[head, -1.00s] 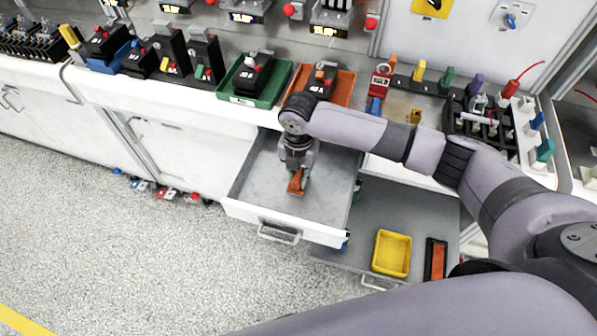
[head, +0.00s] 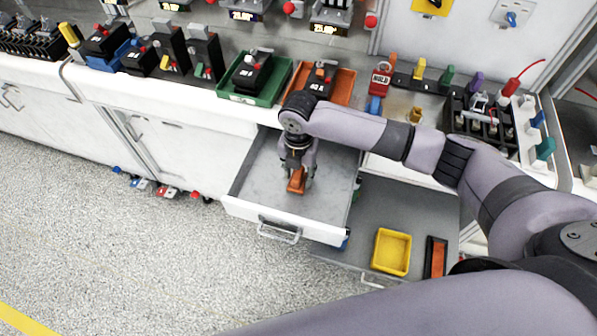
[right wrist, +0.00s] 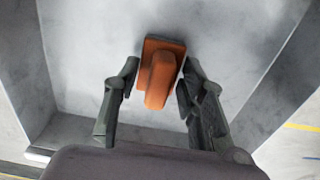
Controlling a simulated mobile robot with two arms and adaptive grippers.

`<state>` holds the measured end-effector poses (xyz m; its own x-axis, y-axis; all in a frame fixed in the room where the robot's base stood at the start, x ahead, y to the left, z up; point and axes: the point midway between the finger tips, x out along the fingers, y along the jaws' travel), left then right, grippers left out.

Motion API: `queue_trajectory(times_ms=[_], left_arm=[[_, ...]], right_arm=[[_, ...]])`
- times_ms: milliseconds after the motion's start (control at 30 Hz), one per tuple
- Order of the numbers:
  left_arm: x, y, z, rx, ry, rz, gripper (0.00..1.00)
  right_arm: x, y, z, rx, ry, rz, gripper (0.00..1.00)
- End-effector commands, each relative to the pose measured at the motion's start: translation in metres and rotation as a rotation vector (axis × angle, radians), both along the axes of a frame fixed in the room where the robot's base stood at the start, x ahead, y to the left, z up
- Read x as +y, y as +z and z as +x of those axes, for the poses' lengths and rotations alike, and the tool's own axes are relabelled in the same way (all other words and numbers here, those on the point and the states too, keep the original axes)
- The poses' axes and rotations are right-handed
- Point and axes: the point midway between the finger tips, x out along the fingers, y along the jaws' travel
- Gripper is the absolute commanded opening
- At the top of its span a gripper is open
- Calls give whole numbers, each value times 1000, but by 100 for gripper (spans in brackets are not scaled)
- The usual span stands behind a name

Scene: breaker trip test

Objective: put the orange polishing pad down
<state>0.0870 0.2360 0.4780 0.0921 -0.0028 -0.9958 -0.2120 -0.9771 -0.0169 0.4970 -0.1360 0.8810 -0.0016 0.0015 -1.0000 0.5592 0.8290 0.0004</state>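The orange polishing pad (head: 296,181) sits in the open drawer (head: 262,208), toward its front. In the right wrist view the pad (right wrist: 158,75) shows a flat base with a raised grip, resting on the grey drawer floor (right wrist: 90,30). My right gripper (head: 298,178) reaches down into the drawer around the pad. In the right wrist view its fingers (right wrist: 156,78) are spread on either side of the pad, with visible gaps between them and it. My left gripper is not in view.
Below and right of the drawer, a lower grey shelf (head: 385,215) holds a yellow tray (head: 392,251) and a dark-framed orange item (head: 435,258). The counter above carries a green tray (head: 243,100), an orange tray (head: 343,92) and several breakers. The drawer floor around the pad is clear.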

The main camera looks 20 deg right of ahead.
Motion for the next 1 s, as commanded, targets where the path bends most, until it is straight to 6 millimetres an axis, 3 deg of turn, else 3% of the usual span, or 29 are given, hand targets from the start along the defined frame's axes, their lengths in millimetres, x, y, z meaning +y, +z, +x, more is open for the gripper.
queue_trajectory(times_ms=[167,600,800,1000], left_arm=[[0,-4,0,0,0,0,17],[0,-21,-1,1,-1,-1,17],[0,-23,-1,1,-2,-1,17],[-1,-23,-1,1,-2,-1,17]], right_arm=[[0,17,2,-5,1,2,38],[0,104,1,-4,0,1,38],[0,121,1,-1,0,1,38],[0,123,0,1,0,1,38]])
